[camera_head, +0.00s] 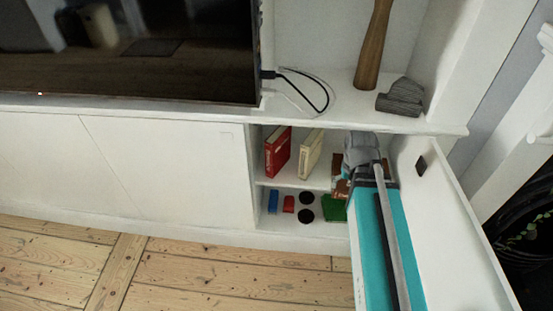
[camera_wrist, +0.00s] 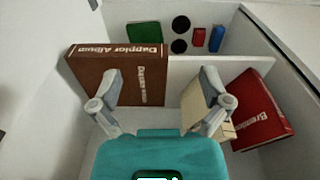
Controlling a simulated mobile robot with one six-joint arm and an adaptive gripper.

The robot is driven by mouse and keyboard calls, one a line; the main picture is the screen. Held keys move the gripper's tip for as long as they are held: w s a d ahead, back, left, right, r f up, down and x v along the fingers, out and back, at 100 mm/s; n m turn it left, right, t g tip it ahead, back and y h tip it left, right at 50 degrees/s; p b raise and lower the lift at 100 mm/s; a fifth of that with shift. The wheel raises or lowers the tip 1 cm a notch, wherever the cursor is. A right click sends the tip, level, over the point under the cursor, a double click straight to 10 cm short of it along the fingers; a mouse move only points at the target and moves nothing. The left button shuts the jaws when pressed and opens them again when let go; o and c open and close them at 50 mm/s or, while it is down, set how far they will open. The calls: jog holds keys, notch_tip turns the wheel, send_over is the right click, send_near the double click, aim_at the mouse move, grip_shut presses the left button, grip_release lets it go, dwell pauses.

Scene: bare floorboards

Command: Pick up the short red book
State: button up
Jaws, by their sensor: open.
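The red book (camera_head: 277,151) stands on the upper shelf of the open cabinet, at its left side, leaning a little. In the wrist view the red book (camera_wrist: 262,112), with white lettering on its spine, is at the right, outside my right finger. My gripper (camera_wrist: 160,76) is open and empty, its fingers wide apart. In the head view my gripper (camera_head: 360,150) is inside the cabinet opening at the right, clear of the red book. A cream book (camera_wrist: 200,108) is partly hidden behind the right finger. A brown book (camera_wrist: 140,82) shows beyond and between the fingers.
The open cabinet door (camera_head: 440,215) is close to my arm's right side. The lower shelf holds a green item (camera_head: 334,208), black discs (camera_head: 306,206), a small red item (camera_head: 289,204) and a blue item (camera_head: 272,201). A hammer (camera_head: 400,97) is above.

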notch_tip(320, 180, down, 8)
jog(key=w+r+b, duration=0.1)
jog(key=w+b, duration=0.2)
jog(key=b, duration=0.4)
jog(key=m+t+h, duration=0.4)
jog(key=m+t, duration=0.3)
jog(key=t, duration=0.5)
send_near(277, 135)
jog(key=w, duration=0.3)
jog(key=shift+d+f, duration=0.15)
jog(key=shift+f, duration=0.25)
jog(key=shift+g, duration=0.4)
jog(key=shift+b+x, duration=0.45)
jog(key=shift+x, duration=0.7)
jog(key=shift+d+b+x, duration=0.2)
jog(key=shift+b+x, duration=1)
jog(key=shift+x, duration=1.4)
jog(key=shift+s, duration=0.1)
